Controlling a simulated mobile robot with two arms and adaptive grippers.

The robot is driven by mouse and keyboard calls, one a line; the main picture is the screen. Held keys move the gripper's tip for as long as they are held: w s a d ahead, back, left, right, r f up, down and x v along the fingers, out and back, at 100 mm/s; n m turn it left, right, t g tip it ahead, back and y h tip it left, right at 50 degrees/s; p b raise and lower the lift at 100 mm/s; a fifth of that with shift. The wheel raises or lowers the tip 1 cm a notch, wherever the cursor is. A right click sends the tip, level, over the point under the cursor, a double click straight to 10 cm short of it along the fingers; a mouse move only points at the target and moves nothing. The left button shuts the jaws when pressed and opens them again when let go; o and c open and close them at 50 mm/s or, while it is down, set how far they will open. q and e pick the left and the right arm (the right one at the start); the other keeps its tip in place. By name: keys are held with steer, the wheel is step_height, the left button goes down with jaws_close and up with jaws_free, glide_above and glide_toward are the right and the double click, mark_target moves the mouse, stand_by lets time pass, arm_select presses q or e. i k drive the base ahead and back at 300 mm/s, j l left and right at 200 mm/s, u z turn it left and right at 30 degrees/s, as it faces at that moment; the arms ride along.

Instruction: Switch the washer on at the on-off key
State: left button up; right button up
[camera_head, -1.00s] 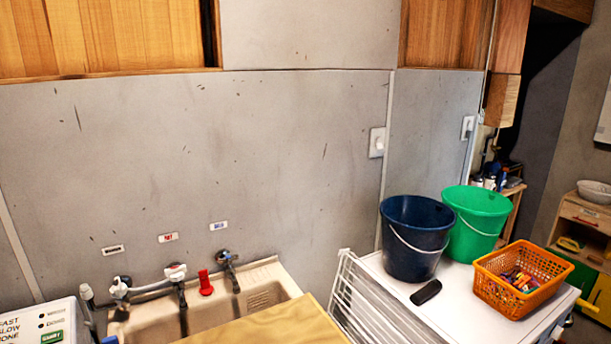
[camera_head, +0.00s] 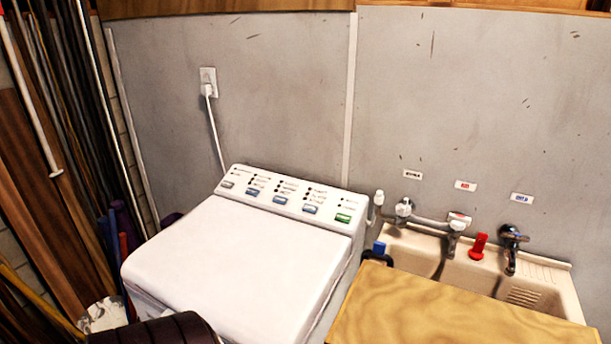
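The white washer (camera_head: 228,262) stands left of centre in the head view, with its lid shut. Its sloped control panel (camera_head: 295,198) runs along the back top edge. The panel has a row of keys: a grey key (camera_head: 227,185) at the left end, several blue-grey keys (camera_head: 281,198) between, and a green key (camera_head: 343,218) at the right end. The key labels are too small to read, so I cannot tell which is the on-off key. Small dark dots sit above the keys; none is clearly lit. Neither of my grippers is in view.
A beige sink (camera_head: 430,250) with taps and a red fitting (camera_head: 478,246) stands to the right. A wooden board (camera_head: 455,318) covers its front. A white plug (camera_head: 208,90) is in the wall outlet. Long poles and boards (camera_head: 60,170) lean at the left. A dark ribbed object (camera_head: 160,330) is at the bottom.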

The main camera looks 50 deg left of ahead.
mark_target(227, 185)
steer(key=u, duration=1.85)
